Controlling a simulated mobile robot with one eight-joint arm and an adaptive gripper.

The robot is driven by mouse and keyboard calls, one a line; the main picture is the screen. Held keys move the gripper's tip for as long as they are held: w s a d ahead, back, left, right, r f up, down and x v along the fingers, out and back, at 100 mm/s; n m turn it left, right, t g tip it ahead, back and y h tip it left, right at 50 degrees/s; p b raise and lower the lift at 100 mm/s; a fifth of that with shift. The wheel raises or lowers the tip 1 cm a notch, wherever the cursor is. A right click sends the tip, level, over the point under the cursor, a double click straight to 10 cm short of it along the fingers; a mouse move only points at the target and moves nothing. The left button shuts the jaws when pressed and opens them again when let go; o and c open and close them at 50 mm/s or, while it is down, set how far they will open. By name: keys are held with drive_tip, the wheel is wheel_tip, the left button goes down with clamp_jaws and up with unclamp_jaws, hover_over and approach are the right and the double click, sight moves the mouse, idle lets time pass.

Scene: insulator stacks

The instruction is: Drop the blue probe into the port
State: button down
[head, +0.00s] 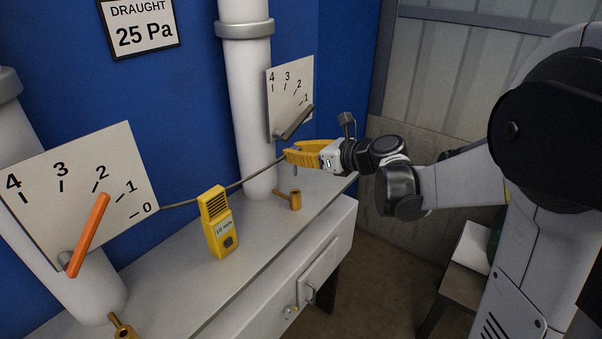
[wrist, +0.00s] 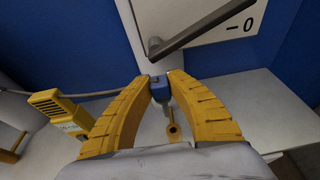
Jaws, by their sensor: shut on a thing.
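My gripper (head: 292,155) has yellow fingers and is shut on the blue probe (wrist: 160,90). In the wrist view its fingertips (wrist: 161,78) close on both sides of the probe's blue body. In the head view the fingers mostly hide the probe. A grey cable (head: 235,185) leads left from the fingertips. A brass port (head: 295,200) with a dark round opening stands on the right-hand white pipe, below the gripper. The port also shows in the wrist view (wrist: 174,131), just below and slightly right of the probe. The probe is held above it, apart from it.
A yellow handheld meter (head: 217,224) stands on the grey bench (head: 175,275). A second brass port (head: 122,328) is on the left pipe. Dial plates with an orange lever (head: 88,235) and a grey lever (head: 298,122) stand by the pipes. The right-hand plate is close behind my gripper.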

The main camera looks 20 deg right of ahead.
sight(296, 174)
drive_tip(key=shift+w+r, duration=0.25)
drive_tip(key=shift+r, duration=0.25)
drive_tip(key=shift+f+b, duration=2.25)
drive_tip(key=shift+f, duration=0.65)
drive_tip(key=shift+f+b, duration=2.5)
drive_tip(key=shift+f, duration=0.6)
drive_tip(key=c, duration=1.3)
unclamp_jaws()
drive_tip(key=shift+r, duration=0.1)
drive_tip(key=shift+s+d, duration=0.1)
drive_tip(key=shift+d, duration=0.05)
